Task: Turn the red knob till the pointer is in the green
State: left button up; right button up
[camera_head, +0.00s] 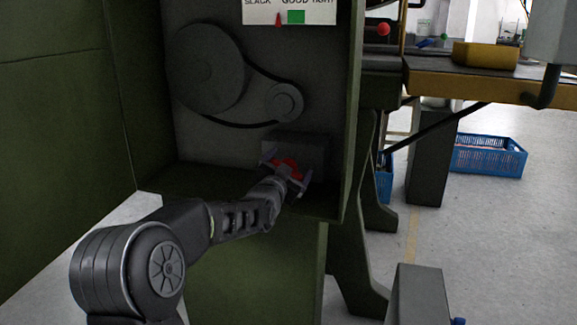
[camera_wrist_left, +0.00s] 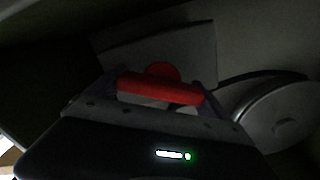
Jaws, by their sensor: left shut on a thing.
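The red knob (camera_head: 289,166) sits on a grey block low inside the green cabinet. My left gripper (camera_head: 286,170) is shut on the knob, one finger on each side. In the left wrist view the knob (camera_wrist_left: 160,88) shows as a red bar with a rounded part behind it, between the fingers. A white gauge plate (camera_head: 262,10) at the top reads SLACK, GOOD and TIGHT. Its small red pointer (camera_head: 278,20) stands left of the green patch (camera_head: 296,17), outside it. The plate's top is cut off by the picture edge. My right gripper is not in view.
A large grey pulley (camera_head: 207,68) and a small one (camera_head: 285,102) with a dark belt are above the knob. The cabinet's right wall (camera_head: 351,110) stands close to my gripper. Blue crates (camera_head: 488,157) and a yellow-edged bench (camera_head: 480,86) are at right.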

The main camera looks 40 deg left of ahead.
pick_arm(q)
jog(key=m+p, duration=0.1)
jog(key=m, duration=0.5)
jog(key=shift+d+f, duration=0.15)
jog(key=m, duration=0.2)
jog(key=m+p, duration=0.1)
jog(key=m, duration=0.3)
jog(key=shift+f+m+p, duration=0.25)
jog(key=shift+m+p, duration=0.05)
jog(key=shift+m, duration=0.1)
jog(key=o, duration=1.1)
